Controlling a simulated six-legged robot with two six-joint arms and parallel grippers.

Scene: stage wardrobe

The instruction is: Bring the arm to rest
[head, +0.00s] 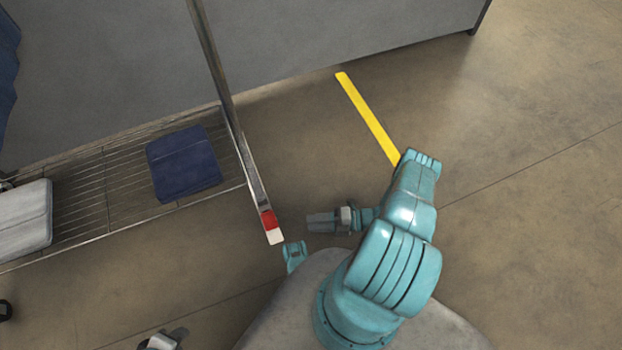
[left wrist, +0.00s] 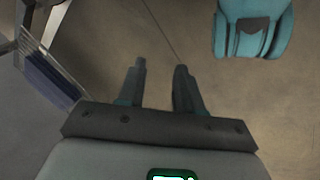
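My right arm (head: 395,262) is teal and folded over my base in the head view. Its right gripper (head: 314,222) is dark grey, points left above the bare floor and is seen side-on, so its finger gap does not show. No held object shows at it. My left gripper (left wrist: 160,72) shows in the left wrist view with its two dark fingers apart and only floor between them. I cannot clearly make out the left gripper in the head view.
A metal rail (head: 232,120) with a red and white end reaches close to the right gripper. A wire rack (head: 105,190) holds a folded navy cloth (head: 183,163) and a grey one (head: 22,220). A yellow floor strip (head: 367,117) lies beyond my right arm. The floor at right is clear.

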